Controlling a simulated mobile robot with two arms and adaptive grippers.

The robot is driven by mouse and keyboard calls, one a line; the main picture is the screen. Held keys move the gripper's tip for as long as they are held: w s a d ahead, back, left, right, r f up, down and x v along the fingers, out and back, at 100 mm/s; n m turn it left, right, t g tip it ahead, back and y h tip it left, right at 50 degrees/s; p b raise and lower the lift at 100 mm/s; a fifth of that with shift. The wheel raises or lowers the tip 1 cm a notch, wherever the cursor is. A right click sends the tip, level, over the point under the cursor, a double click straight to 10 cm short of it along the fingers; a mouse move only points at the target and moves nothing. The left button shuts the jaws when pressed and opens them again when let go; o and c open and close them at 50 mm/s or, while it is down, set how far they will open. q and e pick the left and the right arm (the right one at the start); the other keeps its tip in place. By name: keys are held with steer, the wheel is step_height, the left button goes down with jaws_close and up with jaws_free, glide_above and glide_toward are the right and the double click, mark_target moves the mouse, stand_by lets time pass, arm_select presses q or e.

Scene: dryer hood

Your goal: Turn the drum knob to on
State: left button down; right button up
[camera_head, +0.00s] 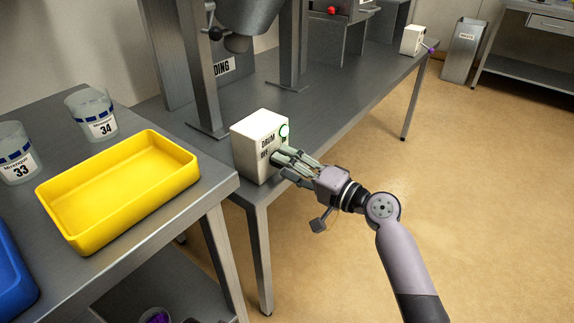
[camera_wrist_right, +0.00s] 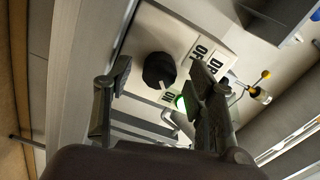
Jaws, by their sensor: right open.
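The white drum control box (camera_head: 258,147) stands on the near corner of the grey metal table. Its black drum knob (camera_wrist_right: 159,69) shows in the right wrist view, with a pale mark on the side near the ON label (camera_wrist_right: 168,97). A green lamp (camera_wrist_right: 181,103) beside the label is lit; it also shows in the head view (camera_head: 284,130). My right gripper (camera_head: 287,162) is open at the box's face, its fingers on either side of the knob in the wrist view. Contact cannot be told. In the head view the gripper hides the knob. My left gripper is out of view.
A yellow tray (camera_head: 120,190) and two labelled cups (camera_head: 92,113) stand on the left table. Metal posts (camera_head: 200,80) rise behind the box. Another white box (camera_head: 411,40) with a purple part stands at the table's far end. Open floor lies on the right.

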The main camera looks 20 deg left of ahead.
steer(key=v, duration=1.1)
steer(key=shift+d, duration=0.2)
